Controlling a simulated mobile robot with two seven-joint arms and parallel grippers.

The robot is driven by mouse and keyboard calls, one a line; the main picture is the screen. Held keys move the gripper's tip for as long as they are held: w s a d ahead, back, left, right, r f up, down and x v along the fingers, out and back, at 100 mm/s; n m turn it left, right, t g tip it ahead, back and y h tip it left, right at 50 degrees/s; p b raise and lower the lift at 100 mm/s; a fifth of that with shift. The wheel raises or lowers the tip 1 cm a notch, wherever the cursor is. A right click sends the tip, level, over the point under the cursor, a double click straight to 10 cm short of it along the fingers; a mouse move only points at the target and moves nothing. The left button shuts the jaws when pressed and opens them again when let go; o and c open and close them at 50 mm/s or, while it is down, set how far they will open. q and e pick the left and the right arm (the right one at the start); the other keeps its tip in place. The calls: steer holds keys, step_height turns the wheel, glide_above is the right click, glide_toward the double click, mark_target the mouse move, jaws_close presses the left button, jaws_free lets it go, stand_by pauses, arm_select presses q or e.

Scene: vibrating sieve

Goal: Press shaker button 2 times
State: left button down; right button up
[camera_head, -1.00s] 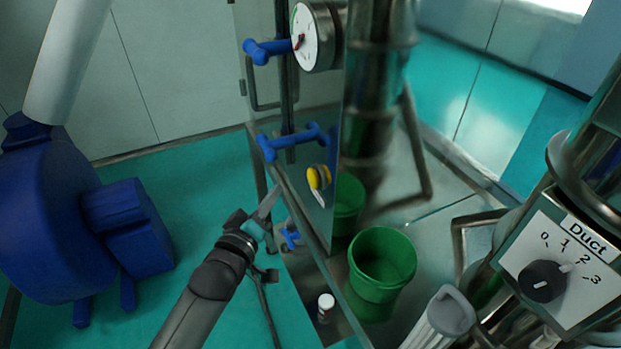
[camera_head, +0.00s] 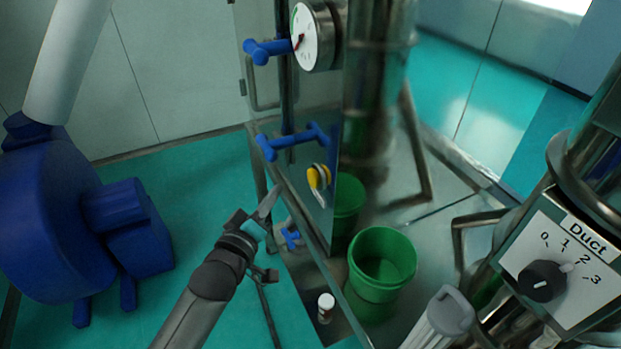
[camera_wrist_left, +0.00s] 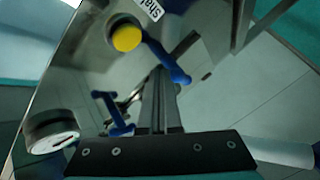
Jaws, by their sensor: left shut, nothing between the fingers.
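The shaker button is a round yellow knob (camera_head: 317,177) on the side of the steel panel, below a blue handle. It also shows in the left wrist view (camera_wrist_left: 126,38), beside a partly cut-off label. My left gripper (camera_head: 269,203) is shut and empty, to the left of and a little below the button, with a visible gap between them. In the left wrist view its closed fingers (camera_wrist_left: 158,105) point up the picture, and the button lies above and left of their tips. My right gripper is not in view.
Blue valve handles (camera_head: 292,142) stick out from the panel close to the button. A pressure gauge (camera_head: 305,37) sits above. A Duct dial (camera_head: 543,281) is at right.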

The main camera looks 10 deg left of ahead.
mark_target(313, 179)
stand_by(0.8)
arm_select(q)
steer(key=shift+s+a+f+m+t+h+b, duration=0.1)
steer(key=shift+s+a+m+t+h+b, duration=0.25)
steer(key=shift+a+m+t+b, duration=0.85)
steer(key=shift+s+d+f+m+t+h+b, duration=0.1)
steer(key=shift+s+m+h+b, duration=0.25)
steer(key=shift+b, duration=1.6)
steer(key=shift+s+a+f+m+t+h+b, duration=0.1)
steer(key=shift+s+a+m+t+h+b, duration=0.15)
steer(key=shift+a+m+t+b, duration=0.95)
steer(key=shift+d+n+g+b, duration=0.35)
steer(key=shift+d+g+b, duration=0.05)
steer(key=shift+d+g, duration=0.25)
steer(key=w+d+b, duration=0.2)
steer(key=w+d, duration=0.3)
steer(key=d, duration=0.2)
steer(key=shift+d, duration=0.15)
steer(key=shift+w+d, duration=0.15)
steer(key=shift+d, duration=0.15)
